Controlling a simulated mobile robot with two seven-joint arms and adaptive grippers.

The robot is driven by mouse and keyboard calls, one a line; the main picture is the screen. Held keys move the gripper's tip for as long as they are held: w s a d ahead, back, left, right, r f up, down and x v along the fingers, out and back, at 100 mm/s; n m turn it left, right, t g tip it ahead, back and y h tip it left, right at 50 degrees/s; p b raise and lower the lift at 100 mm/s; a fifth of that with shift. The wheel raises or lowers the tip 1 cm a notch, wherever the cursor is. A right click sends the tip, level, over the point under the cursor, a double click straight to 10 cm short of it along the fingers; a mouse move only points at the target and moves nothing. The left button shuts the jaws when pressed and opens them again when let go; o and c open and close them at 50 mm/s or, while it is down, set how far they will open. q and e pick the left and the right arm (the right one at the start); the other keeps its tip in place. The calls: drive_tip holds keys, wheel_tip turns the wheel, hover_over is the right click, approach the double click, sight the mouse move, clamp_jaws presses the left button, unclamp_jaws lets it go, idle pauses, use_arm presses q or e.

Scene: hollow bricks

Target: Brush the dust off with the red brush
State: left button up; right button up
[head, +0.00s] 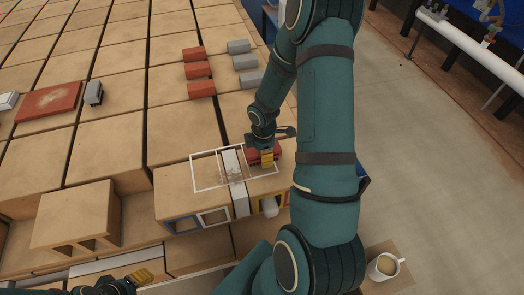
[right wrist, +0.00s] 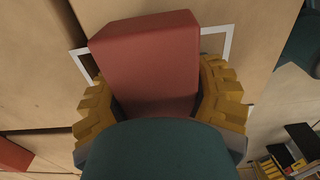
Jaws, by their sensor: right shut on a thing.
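My right gripper (head: 265,157) is shut on the red brush (head: 254,155), over the right part of a white outlined rectangle (head: 192,173) on the brick tops. In the right wrist view the brush (right wrist: 150,60) is a plain red block between the yellow fingers; its underside is hidden, so I cannot tell if it touches the surface. Pale brownish dust (head: 229,174) lies inside the outline, left of the brush, around a light grey strip. My left gripper (head: 125,284) is low at the bottom left, partly cut off, away from the dust.
Red blocks (head: 197,70) and grey blocks (head: 242,62) stand farther back. A red pad (head: 50,101) with a pale patch and a grey block (head: 93,93) are at left. A hollow brick (head: 75,218) rises front left. A cup (head: 384,266) stands at lower right.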

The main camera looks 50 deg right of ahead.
sight(271, 178)
drive_tip(key=shift+s+a+f+b, duration=0.1)
drive_tip(key=shift+s+a+b, duration=0.5)
drive_tip(key=shift+s, duration=0.4)
drive_tip(key=shift+s+a+f+b, duration=0.1)
drive_tip(key=shift+s+a+b, duration=0.45)
drive_tip(key=shift+s, duration=0.4)
drive_tip(key=shift+s+a+r+b, duration=0.1)
drive_tip(key=shift+s+a+b, duration=0.4)
drive_tip(key=shift+s, duration=0.3)
drive_tip(key=shift+s+a+r+b, duration=0.1)
drive_tip(key=shift+s+a+b, duration=0.35)
drive_tip(key=shift+s, duration=0.3)
drive_tip(key=shift+r, duration=0.1)
drive_tip(key=shift+r+p, duration=0.7)
drive_tip(key=shift+p, duration=0.1)
wheel_tip(271, 178, up, 6)
drive_tip(key=p, duration=0.5)
